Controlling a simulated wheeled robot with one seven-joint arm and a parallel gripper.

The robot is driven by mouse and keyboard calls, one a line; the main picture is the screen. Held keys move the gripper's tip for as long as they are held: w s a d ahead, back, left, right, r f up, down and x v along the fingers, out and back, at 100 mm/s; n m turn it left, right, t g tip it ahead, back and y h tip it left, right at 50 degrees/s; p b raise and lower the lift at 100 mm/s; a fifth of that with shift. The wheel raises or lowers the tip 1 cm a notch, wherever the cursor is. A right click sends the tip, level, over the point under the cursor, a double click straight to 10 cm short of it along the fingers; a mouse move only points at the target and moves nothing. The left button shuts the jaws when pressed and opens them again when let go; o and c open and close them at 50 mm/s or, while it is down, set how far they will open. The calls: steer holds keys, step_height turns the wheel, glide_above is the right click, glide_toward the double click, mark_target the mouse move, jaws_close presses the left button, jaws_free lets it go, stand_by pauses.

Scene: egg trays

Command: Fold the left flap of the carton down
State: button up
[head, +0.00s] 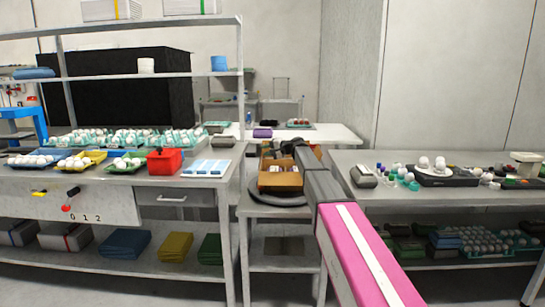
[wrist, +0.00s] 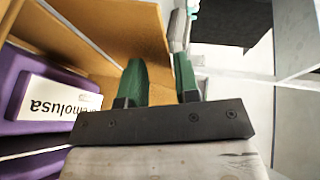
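In the wrist view, brown cardboard panels (wrist: 115,35) of the carton lie just beyond my gripper (wrist: 161,78). Its two green fingers are apart with a gap between them. The left finger overlaps the cardboard in the picture; I cannot tell whether it touches. Which panel is the left flap is unclear.
A round dark stand (head: 278,199) carries the carton between the left shelf bench (head: 120,178) and the right bench (head: 460,196). A red bin (head: 163,161) stands on the left bench. In the wrist view, a purple object (wrist: 12,95) with a white label is close at left.

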steer(key=s+a+r, duration=0.4)
steer(key=a, duration=0.1)
steer(key=shift+s, duration=0.2)
steer(key=shift+c, duration=0.3)
